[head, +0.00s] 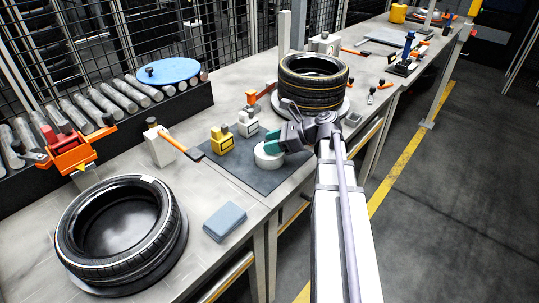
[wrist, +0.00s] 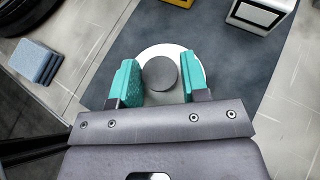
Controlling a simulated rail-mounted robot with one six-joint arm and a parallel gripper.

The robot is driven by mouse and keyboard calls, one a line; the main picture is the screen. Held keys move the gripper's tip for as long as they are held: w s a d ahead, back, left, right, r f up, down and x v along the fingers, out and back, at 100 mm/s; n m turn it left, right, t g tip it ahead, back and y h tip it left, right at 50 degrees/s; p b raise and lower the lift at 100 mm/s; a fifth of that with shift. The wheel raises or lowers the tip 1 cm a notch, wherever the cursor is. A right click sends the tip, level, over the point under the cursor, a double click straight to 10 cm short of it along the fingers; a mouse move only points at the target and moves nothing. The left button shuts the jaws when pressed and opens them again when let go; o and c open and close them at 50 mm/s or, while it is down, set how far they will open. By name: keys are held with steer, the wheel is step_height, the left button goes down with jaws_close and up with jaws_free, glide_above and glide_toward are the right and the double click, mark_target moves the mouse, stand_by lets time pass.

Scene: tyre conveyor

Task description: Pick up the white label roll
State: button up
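The white label roll (head: 268,157) lies flat on a dark mat on the bench in the head view. In the wrist view the white roll (wrist: 160,50) shows as a pale ring around a dark grey round centre. My gripper (wrist: 160,78) is open, its two teal fingers apart on either side of the dark centre and hiding parts of the ring's sides. In the head view my gripper (head: 286,141) is just right of and above the roll. I cannot tell whether a finger touches it.
The dark mat (head: 266,180) also bears a yellow device (head: 222,141) and a white device (head: 247,124). Stacked tyres (head: 312,83) stand behind my gripper. A large tyre (head: 120,228) and a blue-grey block (head: 225,221) lie at front left. The mat's front is clear.

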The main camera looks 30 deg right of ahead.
steer(key=c, duration=0.6)
steer(key=shift+r, duration=0.1)
steer(key=shift+c, duration=0.2)
